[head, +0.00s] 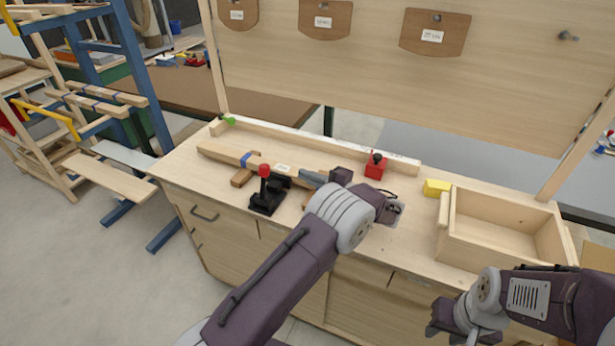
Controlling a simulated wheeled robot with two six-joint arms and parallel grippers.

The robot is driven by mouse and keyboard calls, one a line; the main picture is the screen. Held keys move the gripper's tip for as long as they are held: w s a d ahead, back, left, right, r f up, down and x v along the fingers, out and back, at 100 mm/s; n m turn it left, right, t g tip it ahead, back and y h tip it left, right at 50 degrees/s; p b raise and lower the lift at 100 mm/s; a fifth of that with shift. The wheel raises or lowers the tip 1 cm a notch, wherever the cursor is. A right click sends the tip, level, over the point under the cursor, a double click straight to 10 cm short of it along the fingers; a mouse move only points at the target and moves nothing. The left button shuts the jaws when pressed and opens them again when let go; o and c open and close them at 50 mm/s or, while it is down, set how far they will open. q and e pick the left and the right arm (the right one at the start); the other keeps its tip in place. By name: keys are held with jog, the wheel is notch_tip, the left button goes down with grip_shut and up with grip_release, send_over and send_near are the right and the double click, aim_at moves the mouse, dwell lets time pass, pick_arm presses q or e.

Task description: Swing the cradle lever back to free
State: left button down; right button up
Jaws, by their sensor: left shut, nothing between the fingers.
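The cradle lever (264,184) is a black toggle clamp with a red knob, standing upright on a black base on the workbench. A long wooden bar (225,153) with a blue band lies behind it across wooden supports. My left gripper (308,179) is just right of the lever, near the bar's right part, its fingers shut with nothing between them. It looks apart from the red knob; whether it touches the bar I cannot tell. My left arm hides part of the bench. My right gripper (447,322) hangs low at the bench's front right, its finger opening unclear.
A red block (375,170) with a black knob sits by the back rail. A yellow block (437,187) lies beside an open wooden tray (493,247) at the right. Wooden templates (325,20) hang on the back panel. The bench's left end (180,169) is clear.

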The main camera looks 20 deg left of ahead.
aim_at(263, 184)
pick_arm(q)
jog(key=s+a+p, duration=0.1)
jog(key=a, duration=0.6)
jog(key=shift+s+a+r, duration=0.15)
jog(key=shift+a+r, duration=0.1)
jog(key=shift+a, duration=0.1)
pick_arm(e)
jog(key=shift+r, duration=0.8)
jog(key=shift+f, duration=0.1)
